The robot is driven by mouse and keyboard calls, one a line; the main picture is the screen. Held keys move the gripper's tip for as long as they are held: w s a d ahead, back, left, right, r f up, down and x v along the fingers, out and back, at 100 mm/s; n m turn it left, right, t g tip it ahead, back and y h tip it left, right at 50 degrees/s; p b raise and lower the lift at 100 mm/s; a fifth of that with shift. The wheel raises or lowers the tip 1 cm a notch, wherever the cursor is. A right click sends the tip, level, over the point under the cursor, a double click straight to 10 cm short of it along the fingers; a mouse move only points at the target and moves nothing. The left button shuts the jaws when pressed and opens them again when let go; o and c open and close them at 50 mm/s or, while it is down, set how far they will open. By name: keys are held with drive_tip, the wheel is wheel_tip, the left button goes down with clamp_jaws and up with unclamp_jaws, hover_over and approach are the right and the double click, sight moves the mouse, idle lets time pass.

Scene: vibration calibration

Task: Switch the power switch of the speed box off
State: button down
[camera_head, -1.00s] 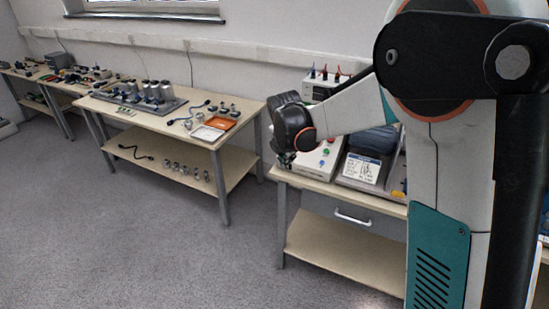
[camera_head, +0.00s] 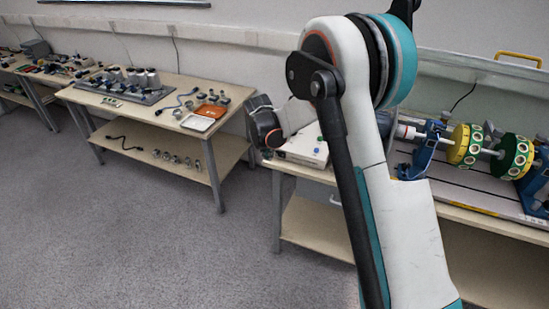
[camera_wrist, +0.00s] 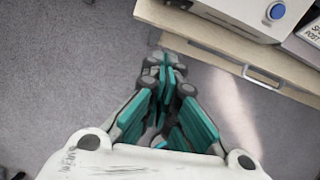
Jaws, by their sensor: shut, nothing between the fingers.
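The speed box, a white box (camera_head: 302,148), sits on the near bench in the head view, partly hidden behind my arm. In the wrist view its corner (camera_wrist: 232,10) shows at the top right, with a round blue knob (camera_wrist: 276,11) on its face. I cannot make out the power switch clearly in either view. My gripper (camera_wrist: 168,68) is shut and empty, its teal-sided fingers together. In the wrist view it is off the bench's front edge, below and left of the box, over the floor. In the head view the dark wrist (camera_head: 264,124) is at the box's left end.
The bench edge (camera_wrist: 205,37) and a drawer handle (camera_wrist: 262,78) lie right of my gripper. A rig with yellow and green wheels (camera_head: 466,146) stands on the bench to the right. A second bench with an orange tray (camera_head: 212,111) stands left. Grey floor between is clear.

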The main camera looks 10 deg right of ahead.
sight(280, 155)
drive_tip(key=b+x, duration=0.1)
drive_tip(key=x, duration=0.2)
drive_tip(key=w+b+x, duration=0.1)
drive_tip(key=x, duration=0.3)
drive_tip(key=w+d+r+b+x, duration=0.1)
drive_tip(key=b+x, duration=0.1)
drive_tip(key=x, duration=0.2)
drive_tip(key=shift+f, duration=0.15)
drive_tip(key=shift+w+d, duration=0.3)
drive_tip(key=shift+w, duration=0.25)
